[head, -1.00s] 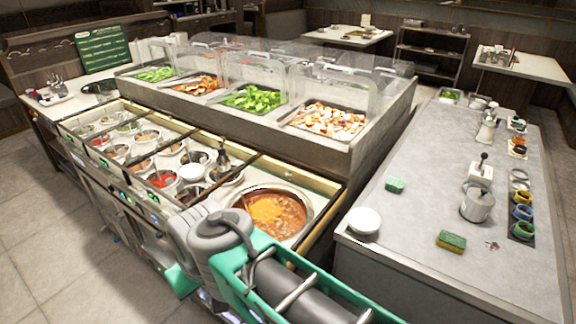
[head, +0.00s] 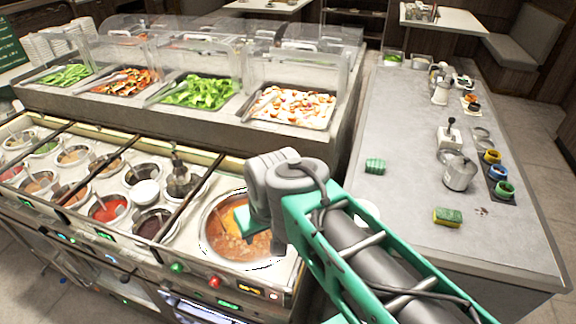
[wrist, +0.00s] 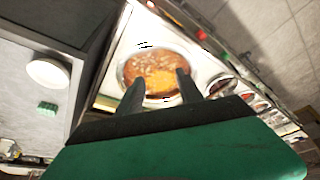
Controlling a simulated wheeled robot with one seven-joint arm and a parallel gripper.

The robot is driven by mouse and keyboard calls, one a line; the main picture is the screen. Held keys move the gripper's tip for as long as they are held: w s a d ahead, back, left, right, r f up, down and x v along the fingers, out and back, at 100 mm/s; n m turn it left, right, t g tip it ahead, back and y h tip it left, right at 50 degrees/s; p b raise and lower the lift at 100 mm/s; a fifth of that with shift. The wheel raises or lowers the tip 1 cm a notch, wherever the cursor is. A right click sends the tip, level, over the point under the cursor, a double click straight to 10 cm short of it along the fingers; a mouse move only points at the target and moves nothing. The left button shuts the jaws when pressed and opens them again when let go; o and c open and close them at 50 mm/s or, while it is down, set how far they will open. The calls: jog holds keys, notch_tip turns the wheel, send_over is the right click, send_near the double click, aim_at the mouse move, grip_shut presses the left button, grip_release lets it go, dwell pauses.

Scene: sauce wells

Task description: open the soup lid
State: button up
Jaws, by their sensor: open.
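The round soup well (head: 207,240) holds orange-brown soup at the right end of the counter. The soup (head: 235,245) shows plainly; I cannot make out a separate lid, nor tell whether a clear one covers it. The well also shows in the wrist view (wrist: 157,97). My gripper (wrist: 160,76) is open, its two dark fingers apart and pointing over the soup with nothing seen between them. In the head view, the green gripper body is partly hidden behind my grey wrist, above the soup's right side, and its fingertips cannot be made out.
Several small sauce wells (head: 108,208) lie left of the soup. Clear guards (head: 290,80) stand over the salad trays behind. The grey side counter (head: 400,215) holds a green sponge (head: 375,166), a metal pitcher (head: 459,172) and a yellow-green sponge (head: 447,217).

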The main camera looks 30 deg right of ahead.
jog(key=w+d, duration=0.3)
jog(key=w, duration=0.5)
jog(key=w+d, duration=0.3)
jog(key=w, duration=0.5)
jog(key=w+d+f+b, duration=0.1)
jog(key=w+d+f, duration=0.65)
jog(key=w, duration=0.45)
jog(key=shift+t, duration=0.3)
jog(key=p+x, duration=0.1)
jog(key=x, duration=0.6)
jog(key=shift+f, duration=0.15)
grip_shut()
